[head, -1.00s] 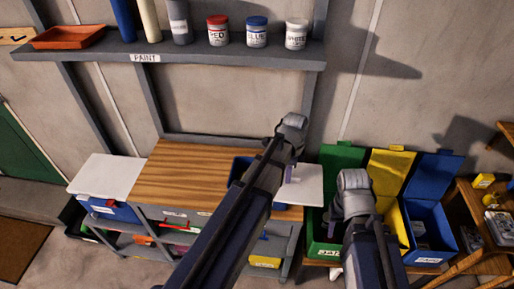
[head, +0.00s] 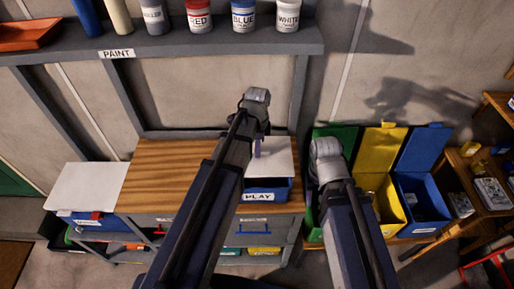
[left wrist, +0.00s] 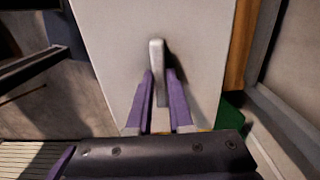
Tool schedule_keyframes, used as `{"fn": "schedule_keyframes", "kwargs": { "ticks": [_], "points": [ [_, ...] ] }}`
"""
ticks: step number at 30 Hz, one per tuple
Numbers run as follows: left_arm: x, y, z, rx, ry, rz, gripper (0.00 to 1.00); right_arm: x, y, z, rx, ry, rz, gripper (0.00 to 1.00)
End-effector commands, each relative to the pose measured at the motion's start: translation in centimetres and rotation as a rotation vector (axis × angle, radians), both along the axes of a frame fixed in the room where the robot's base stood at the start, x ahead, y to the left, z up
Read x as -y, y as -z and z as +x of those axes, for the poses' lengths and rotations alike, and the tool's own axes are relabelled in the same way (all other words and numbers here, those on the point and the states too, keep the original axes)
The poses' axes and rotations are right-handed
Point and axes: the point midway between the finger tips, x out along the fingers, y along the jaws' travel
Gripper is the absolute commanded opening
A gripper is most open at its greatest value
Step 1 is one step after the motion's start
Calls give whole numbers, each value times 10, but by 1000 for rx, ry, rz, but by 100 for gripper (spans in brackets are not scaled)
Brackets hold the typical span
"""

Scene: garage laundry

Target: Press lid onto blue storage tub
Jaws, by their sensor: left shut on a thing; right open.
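A blue tub labelled PLAY (head: 268,196) stands on the right end of the wooden bench top. A white lid (head: 281,158) is over it in the head view and hides the tub's opening; I cannot tell whether they touch. My left gripper (head: 257,150) is shut on the lid's upright handle. In the left wrist view, the purple fingers (left wrist: 160,100) are on both sides of the grey handle (left wrist: 157,60), with the white lid (left wrist: 120,50) behind. My right gripper (head: 326,165) is open, right of the tub, its fingertips mostly hidden by my arm.
Green, yellow (head: 381,150) and blue bins (head: 424,205) with raised lids stand at right. The wooden bench top (head: 165,175) is clear left of the tub. A white panel (head: 88,187) lies over a blue box at far left. A shelf (head: 170,45) with paint jars runs above.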

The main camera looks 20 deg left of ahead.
Motion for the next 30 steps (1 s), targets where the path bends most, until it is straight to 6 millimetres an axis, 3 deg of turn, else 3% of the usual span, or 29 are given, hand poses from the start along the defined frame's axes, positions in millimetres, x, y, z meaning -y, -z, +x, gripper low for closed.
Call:
{"fn": "schedule_keyframes", "kwargs": {
  "ticks": [16, 30],
  "points": [
    [0, 51, 0, 0, 0, 0, 0, 0, 51, 0, 1, -5, -1, 50],
    [0, 56, 0, 0, 0, 0, 0, 0, 56, 0, 1, -8, -1, 50]
  ]
}}
